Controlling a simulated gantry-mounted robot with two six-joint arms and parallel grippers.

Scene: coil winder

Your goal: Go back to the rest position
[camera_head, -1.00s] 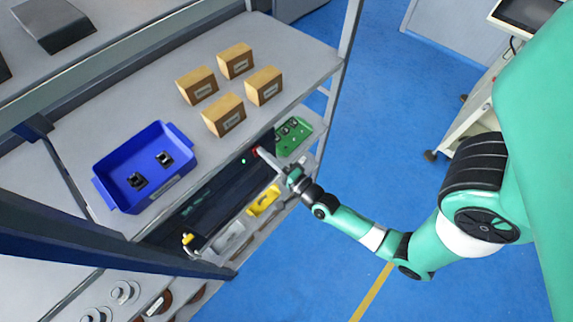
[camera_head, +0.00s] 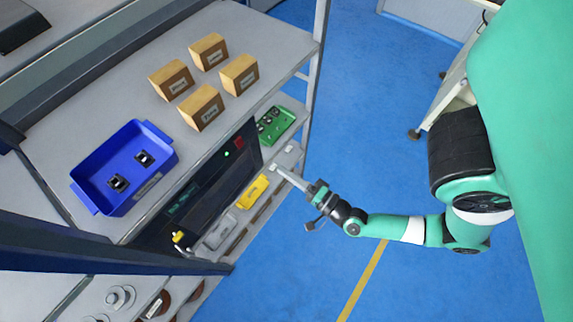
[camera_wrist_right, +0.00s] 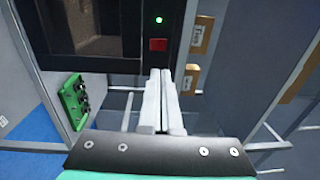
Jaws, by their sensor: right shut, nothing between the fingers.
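My right gripper (camera_head: 277,169) is shut and empty, held out in front of the rack. Its two pale fingers lie side by side in the right wrist view (camera_wrist_right: 164,100), pointing toward a dark machine panel (camera_head: 212,190). My right arm stretches over the blue floor from the right. My left gripper is not in view.
A green tray (camera_head: 276,126), a yellow bin (camera_head: 252,190) and a grey bin (camera_head: 219,232) stand by the panel. On the shelf above are a blue bin (camera_head: 94,191) with two black parts and several cardboard boxes (camera_head: 201,108). The blue floor (camera_head: 350,130) right of the rack is clear.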

